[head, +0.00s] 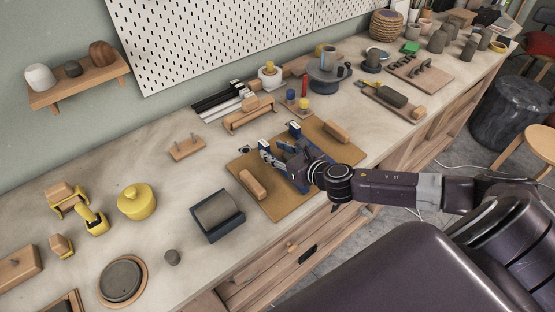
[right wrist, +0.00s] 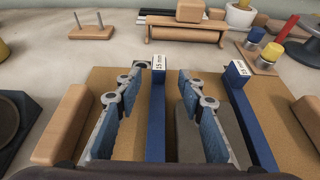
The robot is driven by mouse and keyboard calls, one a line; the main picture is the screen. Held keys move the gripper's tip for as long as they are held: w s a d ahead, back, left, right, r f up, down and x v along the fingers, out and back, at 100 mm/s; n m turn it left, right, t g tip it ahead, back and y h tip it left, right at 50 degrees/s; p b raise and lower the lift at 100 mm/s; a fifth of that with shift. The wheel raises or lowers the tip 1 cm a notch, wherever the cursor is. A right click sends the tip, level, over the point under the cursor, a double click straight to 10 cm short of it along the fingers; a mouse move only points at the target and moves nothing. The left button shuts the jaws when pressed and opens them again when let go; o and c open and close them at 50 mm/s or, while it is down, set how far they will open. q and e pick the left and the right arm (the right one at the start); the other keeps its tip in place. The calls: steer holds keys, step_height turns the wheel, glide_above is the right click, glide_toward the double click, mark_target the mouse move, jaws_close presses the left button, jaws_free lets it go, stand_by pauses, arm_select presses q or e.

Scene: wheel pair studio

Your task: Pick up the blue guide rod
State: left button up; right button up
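Two long blue bars lie side by side on a brown board (head: 277,208). I take them for the blue guide rods. The left one (right wrist: 156,110), marked 15 mm on its white end label, runs between the fingers of my right gripper (right wrist: 160,82). That gripper is open, with a visible gap on each side of the bar. The other blue bar (right wrist: 250,115) lies to the right, outside the fingers; its label is hard to read. In the head view my right gripper (head: 283,160) hides much of both bars. My left gripper is not in view.
Wooden blocks lie at the board's left (head: 252,184) and right (head: 336,132) sides. A grey piece (right wrist: 187,135) shows between the bars, partly hidden by a finger. A wooden roller stand (right wrist: 187,31) stands behind. A dark blue cradle (head: 218,222) stands left of the board.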

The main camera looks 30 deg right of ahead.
mark_target(268, 148)
steer(key=x, duration=0.4)
steer(key=shift+w+a+p, duration=0.1)
steer(key=shift+p, duration=0.25)
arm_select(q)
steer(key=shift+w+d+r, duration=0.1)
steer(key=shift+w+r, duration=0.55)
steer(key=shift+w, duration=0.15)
arm_select(e)
jaws_close()
